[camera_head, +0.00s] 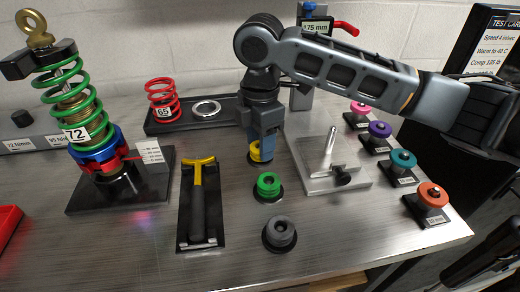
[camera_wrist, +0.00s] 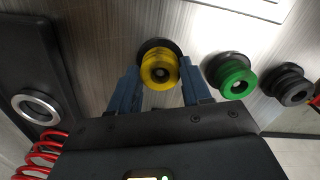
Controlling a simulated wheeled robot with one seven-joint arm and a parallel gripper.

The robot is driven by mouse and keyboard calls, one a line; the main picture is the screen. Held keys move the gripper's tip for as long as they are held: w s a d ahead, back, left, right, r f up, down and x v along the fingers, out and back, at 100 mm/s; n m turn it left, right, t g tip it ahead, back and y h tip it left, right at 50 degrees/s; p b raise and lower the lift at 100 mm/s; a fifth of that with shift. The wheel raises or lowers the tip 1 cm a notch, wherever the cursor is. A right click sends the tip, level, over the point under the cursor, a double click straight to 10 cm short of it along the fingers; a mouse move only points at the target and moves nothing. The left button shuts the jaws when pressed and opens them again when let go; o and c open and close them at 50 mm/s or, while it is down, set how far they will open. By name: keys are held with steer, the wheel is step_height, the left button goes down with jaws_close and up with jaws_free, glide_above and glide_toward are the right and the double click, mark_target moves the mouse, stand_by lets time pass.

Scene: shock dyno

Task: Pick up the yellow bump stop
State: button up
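The yellow bump stop (camera_wrist: 158,70) is a ringed yellow piece with a dark centre, on a round black base on the table. In the head view only a part of it (camera_head: 255,152) shows behind my gripper. My gripper (camera_head: 258,150) points down over it. In the wrist view its two blue fingers (camera_wrist: 160,92) stand apart, one on each side of the bump stop's near part. A gap seems to show between the fingers and the yellow piece. Whether the fingertips touch it is hard to tell.
A green bump stop (camera_head: 268,185) and a dark grey one (camera_head: 279,233) stand in a row in front. A clear plate with a metal pin (camera_head: 335,178) lies to the right. A yellow-handled tool (camera_head: 200,200) lies left. A tray with a red spring (camera_head: 163,100) and ring stands behind.

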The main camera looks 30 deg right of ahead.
steer(key=c, duration=0.6)
step_height(320, 180, up, 10)
steer(key=shift+r, duration=0.1)
stand_by(0.3)
